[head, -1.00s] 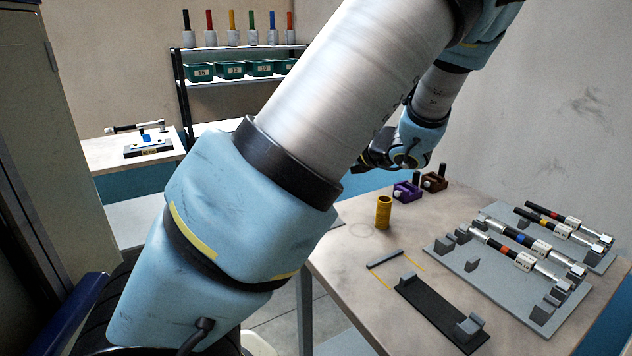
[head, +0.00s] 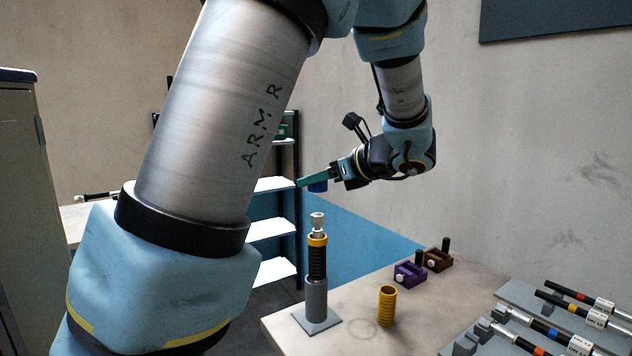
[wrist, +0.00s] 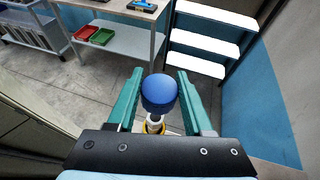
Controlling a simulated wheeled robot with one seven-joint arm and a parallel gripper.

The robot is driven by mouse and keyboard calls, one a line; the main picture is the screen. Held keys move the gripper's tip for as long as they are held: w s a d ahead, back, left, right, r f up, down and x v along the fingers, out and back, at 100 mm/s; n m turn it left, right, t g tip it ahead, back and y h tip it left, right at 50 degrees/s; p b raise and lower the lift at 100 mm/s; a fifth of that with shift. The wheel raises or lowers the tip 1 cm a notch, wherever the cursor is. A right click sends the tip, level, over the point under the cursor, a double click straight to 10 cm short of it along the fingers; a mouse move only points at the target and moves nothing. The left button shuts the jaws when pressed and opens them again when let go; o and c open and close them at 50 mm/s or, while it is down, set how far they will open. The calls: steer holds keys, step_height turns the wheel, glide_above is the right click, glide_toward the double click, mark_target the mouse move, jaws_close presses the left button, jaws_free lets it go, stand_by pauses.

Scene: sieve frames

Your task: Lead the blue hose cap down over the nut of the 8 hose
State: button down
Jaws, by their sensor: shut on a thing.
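The blue hose cap (head: 318,187) is held at the end of my gripper (head: 308,183), between its green fingers. In the wrist view the cap (wrist: 158,91) shows as a rounded blue body between the fingertips (wrist: 160,76). The 8 hose (head: 317,262) stands upright in a grey stand (head: 316,318) on the table's near left corner. It is black with a yellow ring and a metal nut (head: 318,221) on top. The cap is above the nut, with a visible gap. In the wrist view the cap partly hides the nut (wrist: 154,125). The hose's number cannot be read.
A yellow ribbed cylinder (head: 387,307) stands right of the stand. A purple block (head: 410,274) and a brown block (head: 438,259) sit behind it. Several labelled hoses lie on a grey rack (head: 520,294) at right. A shelf (head: 272,229) stands behind.

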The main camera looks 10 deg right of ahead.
mark_target(317, 214)
steer(key=shift+r, duration=0.15)
steer(key=shift+f+b, duration=1.1)
steer(key=shift+f, duration=1.5)
steer(key=shift+f, duration=0.1)
steer(key=shift+f+b, duration=0.85)
steer(key=shift+f, duration=0.45)
steer(key=shift+c, duration=1.1)
jaws_free()
steer(key=b+v, duration=0.2)
steer(key=v, duration=0.9)
